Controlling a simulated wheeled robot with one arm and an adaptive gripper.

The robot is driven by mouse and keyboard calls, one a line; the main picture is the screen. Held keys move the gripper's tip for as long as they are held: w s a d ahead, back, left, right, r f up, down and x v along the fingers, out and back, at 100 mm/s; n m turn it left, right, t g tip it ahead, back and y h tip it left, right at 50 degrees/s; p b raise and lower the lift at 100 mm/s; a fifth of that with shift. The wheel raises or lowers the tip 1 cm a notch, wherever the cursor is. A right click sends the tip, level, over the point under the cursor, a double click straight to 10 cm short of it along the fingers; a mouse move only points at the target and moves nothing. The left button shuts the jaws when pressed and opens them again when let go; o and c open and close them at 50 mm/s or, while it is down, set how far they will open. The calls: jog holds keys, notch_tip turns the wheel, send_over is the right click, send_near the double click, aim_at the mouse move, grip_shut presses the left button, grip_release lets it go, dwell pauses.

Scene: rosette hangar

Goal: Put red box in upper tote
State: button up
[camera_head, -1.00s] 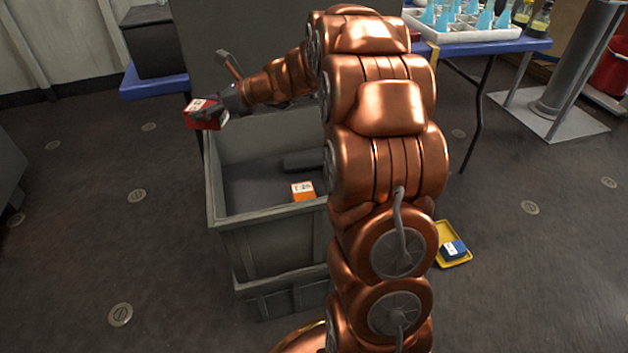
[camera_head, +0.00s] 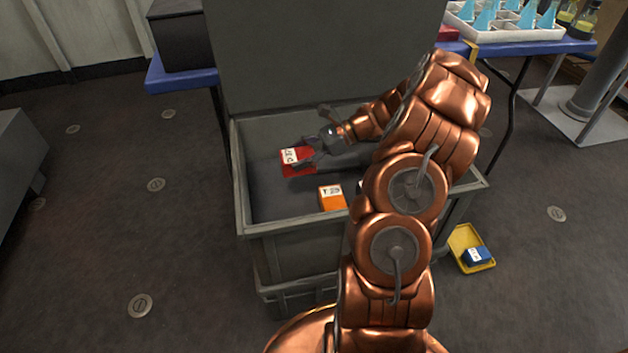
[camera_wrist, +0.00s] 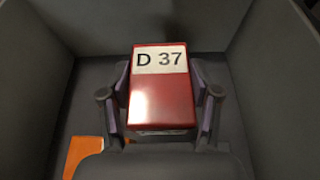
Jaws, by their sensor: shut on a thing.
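The red box (camera_head: 297,163) has a white label that reads D 37 in the wrist view (camera_wrist: 161,95). My gripper (camera_head: 308,155) is shut on it, with a finger on each of its sides in the wrist view (camera_wrist: 161,105). The upper tote (camera_head: 310,229) is grey and open, stacked on another tote. The red box is inside the outline of the upper tote, between its walls. I cannot tell whether its underside touches the tote floor. An orange box (camera_head: 333,198) with a white label lies in the upper tote, nearer the front wall.
A lower grey tote (camera_head: 290,294) stands under the upper one. A yellow tray (camera_head: 462,241) with a blue box (camera_head: 477,256) lies on the floor at right. A blue table with a black box (camera_head: 180,38) and a white rack (camera_head: 500,32) stands behind.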

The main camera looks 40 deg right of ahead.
notch_tip(320, 180, down, 8)
jog(key=shift+f+b, duration=0.1)
jog(key=shift+b, duration=1.15)
jog(key=shift+f, duration=0.1)
jog(key=o, duration=1.3)
jog(key=shift+c, duration=0.2)
